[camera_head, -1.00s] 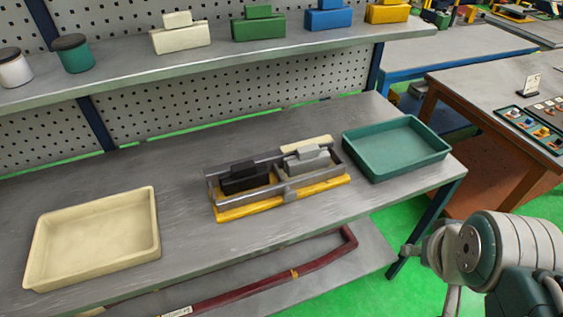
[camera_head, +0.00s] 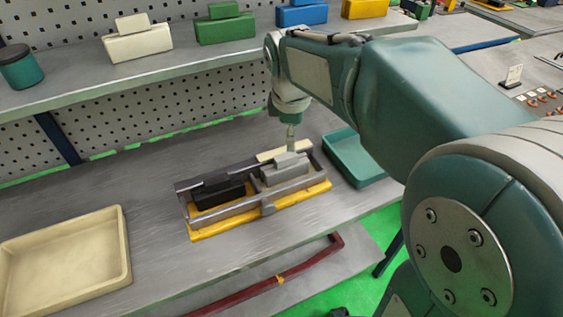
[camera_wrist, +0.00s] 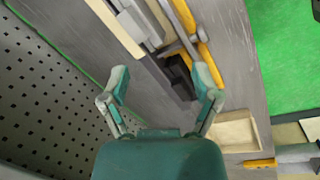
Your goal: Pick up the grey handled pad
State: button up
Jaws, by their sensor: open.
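The grey handled pad (camera_head: 284,173) sits in the right bay of a metal rack with a yellow base (camera_head: 215,229), on the grey bench. Its raised handle faces up. In the wrist view the grey pad (camera_wrist: 148,26) is near the top edge, partly cut off. The black handled pad (camera_head: 217,191) sits in the left bay; it also shows between my fingers in the wrist view (camera_wrist: 178,76). My gripper (camera_wrist: 160,72) is open and empty. In the head view it is small, just above and behind the grey pad, and its fingers are hard to make out.
A cream strip (camera_head: 270,154) lies behind the grey pad. A teal tray (camera_head: 352,163) is to the right, partly hidden by my arm. A cream tray (camera_head: 126,245) is at the left. A shelf (camera_head: 60,97) with coloured blocks runs above the back of the bench.

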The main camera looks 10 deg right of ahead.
aim_at(285, 155)
jog(key=w+f+n+g, duration=0.2)
jog(key=w+f+n, duration=0.35)
jog(key=w, duration=0.25)
jog(key=shift+n+h, duration=0.4)
jog(key=shift+n, duration=0.05)
jog(key=f, duration=0.7)
jog(key=d+f, duration=0.1)
jog(key=f, duration=0.2)
jog(key=shift+w+f, duration=0.2)
jog(key=shift+w, duration=0.1)
grip_shut()
